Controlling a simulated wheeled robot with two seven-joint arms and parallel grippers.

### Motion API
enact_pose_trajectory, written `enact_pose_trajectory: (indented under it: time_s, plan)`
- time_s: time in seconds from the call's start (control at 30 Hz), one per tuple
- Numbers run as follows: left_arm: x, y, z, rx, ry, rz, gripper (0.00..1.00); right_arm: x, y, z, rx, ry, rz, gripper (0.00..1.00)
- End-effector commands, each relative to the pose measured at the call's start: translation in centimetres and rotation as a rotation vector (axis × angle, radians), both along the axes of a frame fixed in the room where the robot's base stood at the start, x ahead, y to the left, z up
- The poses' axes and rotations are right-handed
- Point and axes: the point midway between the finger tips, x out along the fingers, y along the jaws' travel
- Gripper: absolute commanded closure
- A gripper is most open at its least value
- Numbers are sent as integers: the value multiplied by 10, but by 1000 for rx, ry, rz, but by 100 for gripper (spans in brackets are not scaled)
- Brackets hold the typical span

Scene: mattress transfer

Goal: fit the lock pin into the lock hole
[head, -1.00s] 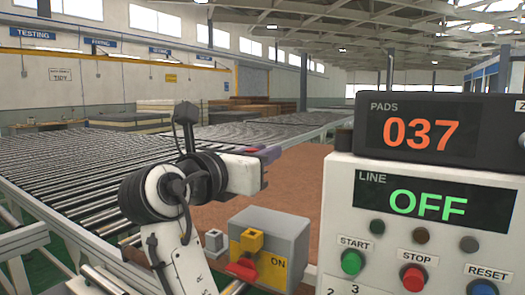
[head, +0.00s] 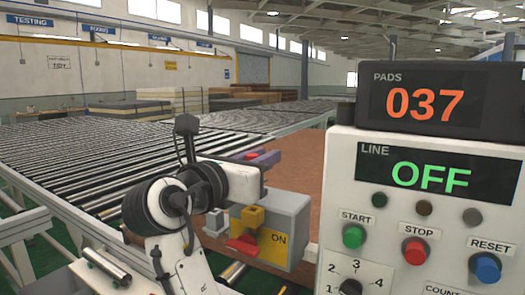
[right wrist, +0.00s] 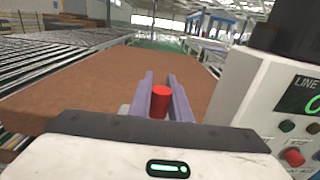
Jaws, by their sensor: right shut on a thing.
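My right gripper (head: 262,157) has purple fingers shut on a red cylinder, which I take as the lock pin (right wrist: 160,103). In the right wrist view the pin stands upright between the two fingers (right wrist: 160,95). In the head view only a little red shows there. A grey switch box (head: 290,215) marked ON, with a yellow block (head: 252,216) and a red handle (head: 243,244) on its front, appears just below the gripper in the head view. The lock hole cannot be made out. I cannot tell the pin's distance from the box. My left gripper is not in view.
A control panel (head: 340,215) with START, STOP and RESET buttons stands close on the right, its display reading OFF. A roller conveyor (head: 75,165) fills the left. A large brown pad (right wrist: 85,85) lies beyond the gripper.

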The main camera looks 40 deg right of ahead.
Motion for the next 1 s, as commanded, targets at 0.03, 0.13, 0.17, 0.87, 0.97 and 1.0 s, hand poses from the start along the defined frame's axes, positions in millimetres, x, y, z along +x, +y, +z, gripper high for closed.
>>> enact_pose_trajectory:
  time_s: [0.03,0.13,0.17,0.87,0.97,1.0]
  plan:
    - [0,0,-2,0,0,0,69,0,0,-3,-1,0,0,100]
    - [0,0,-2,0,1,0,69,0,0,-5,-1,0,0,100]
    - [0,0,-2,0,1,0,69,0,0,-5,-1,0,0,100]
    - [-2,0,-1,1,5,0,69,0,0,-5,-1,1,0,100]
    - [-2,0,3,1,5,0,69,0,0,-4,-1,1,0,100]
    - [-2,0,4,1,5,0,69,0,0,-4,-1,0,0,100]
